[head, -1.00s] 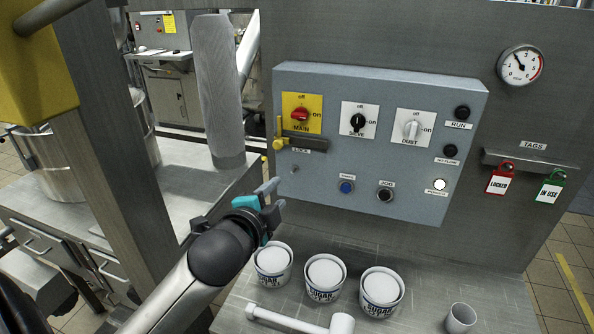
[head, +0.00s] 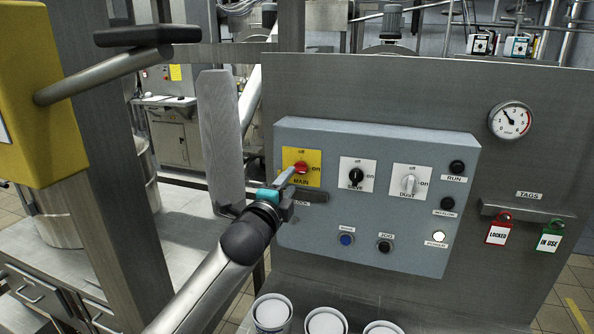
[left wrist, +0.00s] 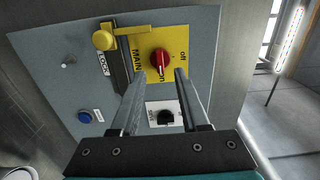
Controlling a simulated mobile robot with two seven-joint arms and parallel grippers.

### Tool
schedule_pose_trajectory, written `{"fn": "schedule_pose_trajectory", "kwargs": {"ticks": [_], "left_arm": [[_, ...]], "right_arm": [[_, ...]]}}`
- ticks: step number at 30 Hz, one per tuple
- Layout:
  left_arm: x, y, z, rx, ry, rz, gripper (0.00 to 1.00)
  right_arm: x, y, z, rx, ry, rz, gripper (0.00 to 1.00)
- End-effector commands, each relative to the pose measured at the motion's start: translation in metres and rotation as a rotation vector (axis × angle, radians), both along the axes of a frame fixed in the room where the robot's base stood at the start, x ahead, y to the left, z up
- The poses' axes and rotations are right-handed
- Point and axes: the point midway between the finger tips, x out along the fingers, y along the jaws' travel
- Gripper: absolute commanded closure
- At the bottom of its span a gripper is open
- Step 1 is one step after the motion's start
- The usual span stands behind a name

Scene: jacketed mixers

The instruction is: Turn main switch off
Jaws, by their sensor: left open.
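The main switch (head: 301,168) is a red knob on a yellow plate marked "off" at the top and "on" at the right, at the upper left of the grey control box. Its handle appears to lie toward "on". In the left wrist view the red knob (left wrist: 160,60) shows just beyond and between the fingertips. My left gripper (head: 288,181) is open and empty in front of the yellow plate, covering its lower left part. I cannot tell whether it touches the knob. My right gripper is not in view.
A dark lock bar (head: 309,197) with a yellow knob (left wrist: 103,39) sits beside the main switch. A white lamp (head: 439,236) is lit. Sugar tubs (head: 326,322) stand below; red and green tags hang at right.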

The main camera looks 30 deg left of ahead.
Motion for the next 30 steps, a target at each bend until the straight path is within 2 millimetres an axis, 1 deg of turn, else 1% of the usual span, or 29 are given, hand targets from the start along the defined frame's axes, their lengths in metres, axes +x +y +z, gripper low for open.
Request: {"fn": "schedule_pose_trajectory", "kwargs": {"ticks": [1,6,12,15,21,28,29,30], "left_arm": [[0.008,0.002,0.002,-0.001,-0.001,0.000,0.55],[0.028,0.007,0.001,-0.002,0.000,0.000,0.55],[0.047,0.011,0.001,-0.002,0.000,-0.001,0.55],[0.054,0.012,0.001,-0.002,0.000,-0.001,0.55],[0.059,0.013,0.000,0.000,0.000,-0.001,0.55],[0.059,0.014,0.000,0.000,0.000,-0.001,0.55],[0.059,0.014,0.000,0.000,0.000,-0.001,0.57],[0.059,0.014,0.000,0.000,0.000,-0.001,0.62]], "right_arm": [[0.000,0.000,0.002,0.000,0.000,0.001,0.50],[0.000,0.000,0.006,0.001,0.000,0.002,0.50],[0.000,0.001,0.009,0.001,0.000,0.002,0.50],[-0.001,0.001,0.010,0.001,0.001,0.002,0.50],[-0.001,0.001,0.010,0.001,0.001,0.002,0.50],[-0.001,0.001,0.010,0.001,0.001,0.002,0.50],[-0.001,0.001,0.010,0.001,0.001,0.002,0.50],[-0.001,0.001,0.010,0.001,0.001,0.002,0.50]]}}
